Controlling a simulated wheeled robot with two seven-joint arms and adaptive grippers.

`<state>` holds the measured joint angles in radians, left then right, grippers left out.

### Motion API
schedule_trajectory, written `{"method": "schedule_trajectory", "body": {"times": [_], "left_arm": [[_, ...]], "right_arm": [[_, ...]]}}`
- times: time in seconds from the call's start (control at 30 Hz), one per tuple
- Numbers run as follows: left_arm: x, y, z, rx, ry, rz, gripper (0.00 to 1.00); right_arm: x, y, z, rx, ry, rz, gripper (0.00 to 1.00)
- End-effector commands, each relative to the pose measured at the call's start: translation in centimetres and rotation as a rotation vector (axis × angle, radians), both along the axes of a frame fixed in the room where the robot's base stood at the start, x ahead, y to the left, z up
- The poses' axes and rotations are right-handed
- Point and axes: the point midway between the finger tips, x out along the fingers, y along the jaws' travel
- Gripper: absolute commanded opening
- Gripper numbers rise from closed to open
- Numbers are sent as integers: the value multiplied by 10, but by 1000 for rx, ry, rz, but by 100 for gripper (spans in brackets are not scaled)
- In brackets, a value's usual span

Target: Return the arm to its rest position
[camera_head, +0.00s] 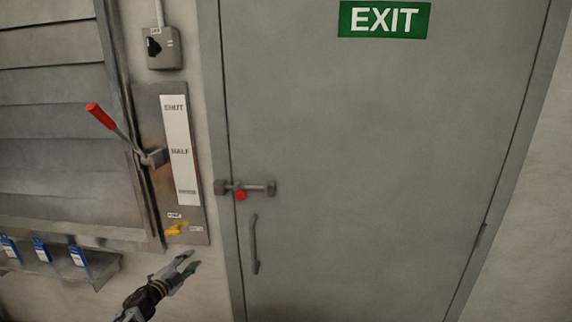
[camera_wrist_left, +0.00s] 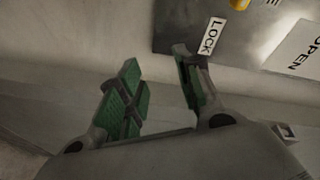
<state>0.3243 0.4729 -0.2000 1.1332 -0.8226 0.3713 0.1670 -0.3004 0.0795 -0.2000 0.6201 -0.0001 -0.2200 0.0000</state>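My left gripper (camera_head: 188,266) shows low in the head view, in front of the wall just below the lever panel (camera_head: 150,200). Its fingers are apart with nothing between them. In the left wrist view the two green-padded fingers (camera_wrist_left: 160,90) stand open and empty, with the panel's lower edge and a LOCK label (camera_wrist_left: 212,36) beyond them. A yellow catch (camera_head: 176,229) sits at the panel's bottom, above the gripper and apart from it. The red-handled lever (camera_head: 108,120) slants up to the left from its pivot. My right gripper is not in view.
A grey door (camera_head: 370,170) with an EXIT sign (camera_head: 384,19), a bolt with a red knob (camera_head: 241,195) and a pull handle (camera_head: 253,244) stands at right. A ledge (camera_head: 100,276) with several blue tags is at lower left. A switch box (camera_head: 163,48) is above the panel.

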Motion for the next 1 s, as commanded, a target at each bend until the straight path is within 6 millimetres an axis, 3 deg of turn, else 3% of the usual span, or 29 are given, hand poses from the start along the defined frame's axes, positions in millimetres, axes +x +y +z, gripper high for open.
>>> {"method": "schedule_trajectory", "body": {"times": [0.03,0.1,0.47,0.77,1.0], "left_arm": [[-8,0,-25,-28,38,23,35],[-19,2,-56,-63,86,58,35],[-95,5,-203,-216,334,233,35],[-180,0,-312,-310,543,376,35],[-262,-11,-388,-369,711,488,35]], "right_arm": [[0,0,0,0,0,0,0],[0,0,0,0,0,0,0],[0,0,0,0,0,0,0],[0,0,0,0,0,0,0],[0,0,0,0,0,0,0]]}}
